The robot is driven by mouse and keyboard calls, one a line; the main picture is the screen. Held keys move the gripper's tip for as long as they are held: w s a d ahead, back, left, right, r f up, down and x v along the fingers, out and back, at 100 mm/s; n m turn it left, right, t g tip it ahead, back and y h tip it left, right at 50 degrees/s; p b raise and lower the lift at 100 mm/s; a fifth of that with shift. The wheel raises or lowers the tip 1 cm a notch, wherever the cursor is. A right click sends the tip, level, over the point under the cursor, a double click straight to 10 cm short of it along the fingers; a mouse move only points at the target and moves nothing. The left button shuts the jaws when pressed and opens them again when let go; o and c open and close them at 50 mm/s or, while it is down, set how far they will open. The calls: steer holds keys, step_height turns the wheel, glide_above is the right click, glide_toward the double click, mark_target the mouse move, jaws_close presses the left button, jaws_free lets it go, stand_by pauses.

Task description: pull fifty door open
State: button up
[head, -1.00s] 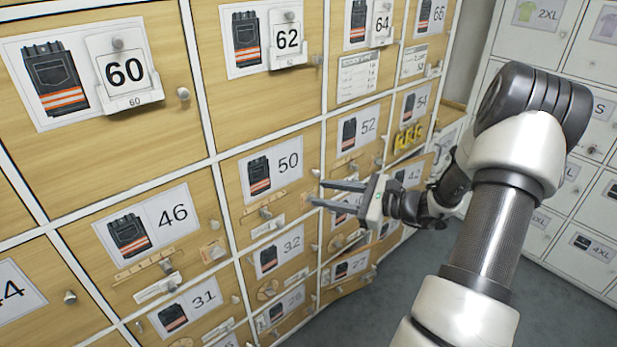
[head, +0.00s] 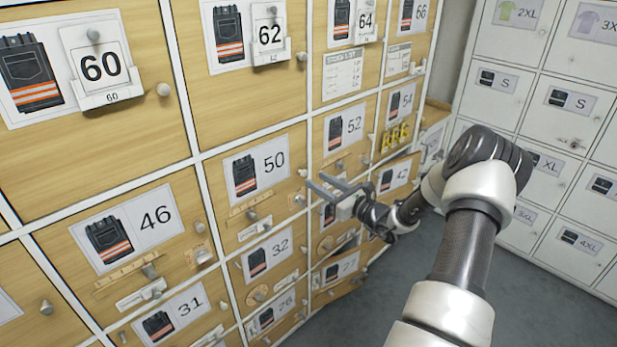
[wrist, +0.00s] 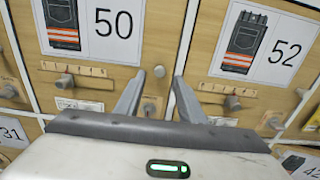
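The wooden door marked 50 (head: 228,206) stands shut in its white frame, with a picture of dark trousers with an orange stripe on it. Its round grey knob (head: 299,199) is at the right edge; it also shows in the wrist view (wrist: 159,71). My gripper (head: 317,180) is open and empty in front of the boundary between doors 50 and 52. In the wrist view the knob appears between the two fingertips (wrist: 157,76); I cannot tell how far beyond them it lies.
A strip with a peg (head: 252,216) and a small label sit low on door 50. Door 52 (head: 333,160) is to the right, door 46 (head: 80,283) to the lower left. Lower doors right of 32 look ajar. White lockers (head: 528,120) stand at right, with open grey floor (head: 400,290) between.

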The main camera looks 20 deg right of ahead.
mark_target(305, 173)
steer(key=shift+x, duration=2.65)
jaws_close()
